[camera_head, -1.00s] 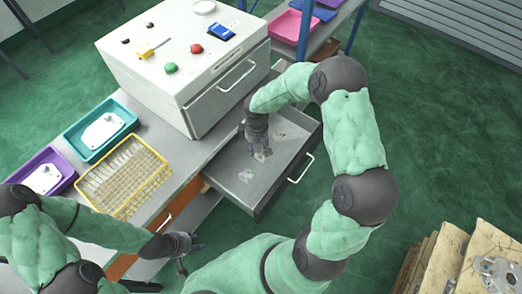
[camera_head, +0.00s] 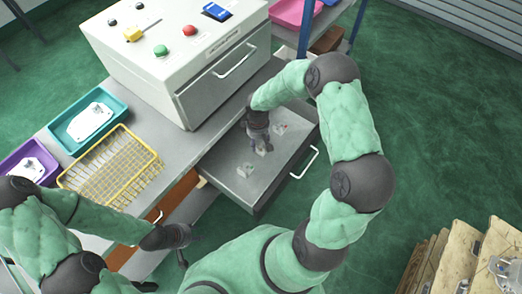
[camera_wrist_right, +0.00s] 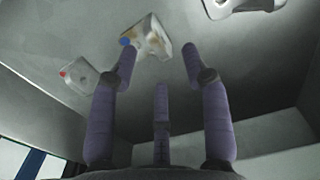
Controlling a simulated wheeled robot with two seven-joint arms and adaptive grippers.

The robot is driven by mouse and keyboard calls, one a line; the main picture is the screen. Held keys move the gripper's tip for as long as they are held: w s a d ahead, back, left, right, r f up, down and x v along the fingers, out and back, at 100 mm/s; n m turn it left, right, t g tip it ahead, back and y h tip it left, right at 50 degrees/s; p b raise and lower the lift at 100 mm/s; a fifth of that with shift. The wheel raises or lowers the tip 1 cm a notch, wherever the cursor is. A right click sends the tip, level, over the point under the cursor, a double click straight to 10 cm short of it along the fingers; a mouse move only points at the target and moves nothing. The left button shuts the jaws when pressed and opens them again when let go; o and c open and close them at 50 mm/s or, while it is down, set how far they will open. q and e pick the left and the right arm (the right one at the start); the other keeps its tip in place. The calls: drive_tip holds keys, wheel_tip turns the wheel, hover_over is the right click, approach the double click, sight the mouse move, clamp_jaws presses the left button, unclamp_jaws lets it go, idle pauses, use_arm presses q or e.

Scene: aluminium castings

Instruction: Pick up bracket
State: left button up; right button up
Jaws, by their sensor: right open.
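Three small pale metal brackets lie in the open grey drawer (camera_head: 225,180). The near bracket (camera_head: 244,170) and the far bracket (camera_head: 280,129) are clear of the fingers. The middle bracket (camera_head: 263,151) is just below my right gripper (camera_head: 260,143), which points down into the drawer. In the right wrist view a bracket with a blue spot (camera_wrist_right: 152,38) lies beyond and between the open, empty fingertips (camera_wrist_right: 160,60). A bracket with a red spot (camera_wrist_right: 78,76) lies to the left, and part of another (camera_wrist_right: 240,6) shows at the top. My left gripper (camera_head: 190,248) is empty, fingers apart, beside the bench front.
The drawer walls surround my right fingers; its handle (camera_head: 304,162) faces right. A white control cabinet (camera_head: 175,60) stands behind. A yellow wire basket (camera_head: 110,170), a teal tray (camera_head: 60,135) and a purple tray (camera_head: 45,150) are on the bench. Wooden boards (camera_head: 440,262) stand lower right.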

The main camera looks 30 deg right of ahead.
sight(260, 148)
drive_tip(key=f, duration=0.1)
drive_tip(key=f+b, duration=0.1)
drive_tip(key=f, duration=0.1)
drive_tip(key=f+b, duration=0.1)
drive_tip(key=f, duration=0.1)
drive_tip(key=shift+s+d, duration=0.2)
drive_tip(key=shift+d, duration=0.05)
clamp_jaws()
